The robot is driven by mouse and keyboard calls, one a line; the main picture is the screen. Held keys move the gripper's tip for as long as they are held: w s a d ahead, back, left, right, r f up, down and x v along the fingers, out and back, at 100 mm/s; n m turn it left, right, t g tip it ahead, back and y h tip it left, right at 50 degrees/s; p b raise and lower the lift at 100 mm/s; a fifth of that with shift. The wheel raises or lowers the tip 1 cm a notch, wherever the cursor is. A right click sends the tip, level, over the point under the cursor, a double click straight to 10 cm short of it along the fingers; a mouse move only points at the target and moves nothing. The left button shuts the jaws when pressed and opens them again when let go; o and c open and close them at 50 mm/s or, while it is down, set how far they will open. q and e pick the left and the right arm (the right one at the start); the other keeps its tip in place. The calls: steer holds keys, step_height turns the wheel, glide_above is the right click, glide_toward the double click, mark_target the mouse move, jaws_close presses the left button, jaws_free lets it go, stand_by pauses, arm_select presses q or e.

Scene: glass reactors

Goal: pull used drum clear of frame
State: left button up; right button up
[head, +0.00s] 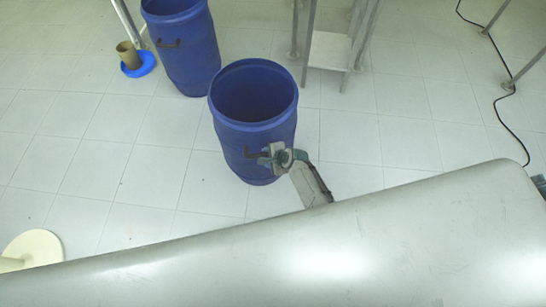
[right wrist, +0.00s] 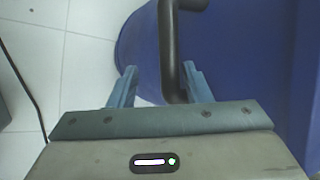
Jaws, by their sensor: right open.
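A blue open-topped drum (head: 250,125) stands upright on the tiled floor in the middle of the head view. A second blue drum (head: 186,55) stands behind it to the left, cut off by the top edge. My right gripper (head: 268,156) is at the front of the nearer drum, by its dark handle (head: 254,156). In the right wrist view the right gripper (right wrist: 160,85) is open, with the black handle (right wrist: 172,60) running between its two fingers; contact is not clear. The blue drum wall (right wrist: 240,60) fills the right of that view. My left gripper is not in view.
A metal frame (head: 358,50) with a low shelf stands behind the nearer drum to the right. A black cable (head: 500,130) lies at right. Floor left of the near drum is clear.

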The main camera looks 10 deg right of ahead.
steer(key=p+v, duration=0.1)
steer(key=v, duration=0.9)
steer(key=shift+s, duration=0.2)
